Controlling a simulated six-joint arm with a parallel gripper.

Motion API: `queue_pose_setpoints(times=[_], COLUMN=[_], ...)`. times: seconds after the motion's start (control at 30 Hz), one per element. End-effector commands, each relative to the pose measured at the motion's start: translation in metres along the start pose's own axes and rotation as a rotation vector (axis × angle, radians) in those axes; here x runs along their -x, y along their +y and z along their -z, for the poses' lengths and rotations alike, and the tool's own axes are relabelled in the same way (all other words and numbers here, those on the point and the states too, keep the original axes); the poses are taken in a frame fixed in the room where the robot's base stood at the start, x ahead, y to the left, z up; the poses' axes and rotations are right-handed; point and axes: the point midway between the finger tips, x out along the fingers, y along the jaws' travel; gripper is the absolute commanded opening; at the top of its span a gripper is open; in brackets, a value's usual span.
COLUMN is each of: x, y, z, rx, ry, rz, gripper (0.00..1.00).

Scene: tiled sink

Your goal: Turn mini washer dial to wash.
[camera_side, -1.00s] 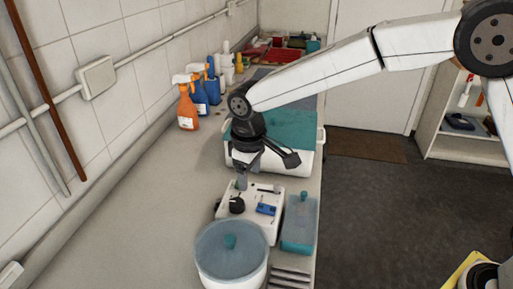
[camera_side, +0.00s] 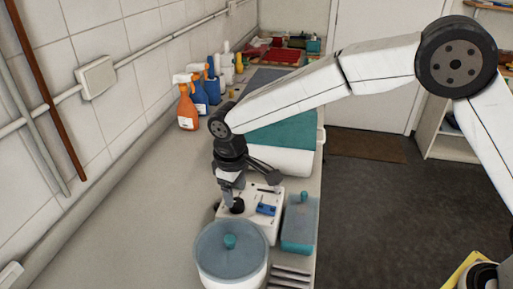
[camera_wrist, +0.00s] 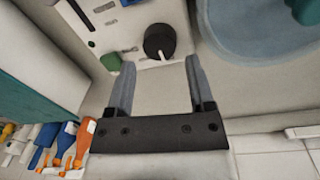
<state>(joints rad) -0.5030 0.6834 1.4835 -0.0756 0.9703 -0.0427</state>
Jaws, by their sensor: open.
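The mini washer's white control panel (camera_side: 266,226) stands behind its round white tub with a blue-grey lid (camera_side: 226,266). The dial (camera_side: 238,207) is a black round knob on the panel's left. In the wrist view the dial (camera_wrist: 159,38) shows with a white pointer at its lower edge. My gripper (camera_wrist: 160,63) is open there, its two grey fingers apart and the dial just ahead of the gap, not clearly between them. In the side view my gripper (camera_side: 229,199) points down right at the dial and partly hides it. Contact cannot be told.
A green knob (camera_wrist: 111,61) and a blue part (camera_side: 266,209) are on the panel. A translucent blue box (camera_side: 300,225) stands right of it, a teal-topped white box (camera_side: 285,140) behind. Spray bottles (camera_side: 187,108) stand along the wall. The left counter is clear.

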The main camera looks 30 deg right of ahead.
Motion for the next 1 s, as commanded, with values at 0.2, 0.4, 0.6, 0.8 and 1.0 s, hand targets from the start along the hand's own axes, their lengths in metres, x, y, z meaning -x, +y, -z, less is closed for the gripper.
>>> queue_pose_setpoints(times=[0.2, 0.4, 0.6, 0.8, 1.0], x=[-0.026, -0.036, -0.037, -0.037, -0.037], y=[0.000, 0.000, 0.000, 0.000, 0.000], z=[-0.001, -0.001, -0.001, 0.000, 0.000], rx=[0.000, 0.000, 0.000, 0.000, -0.001], ry=[-0.004, -0.001, -0.001, -0.001, 0.000], rz=[0.000, 0.000, 0.000, 0.000, 0.000], gripper=[0.69, 0.69, 0.69, 0.34, 0.00])
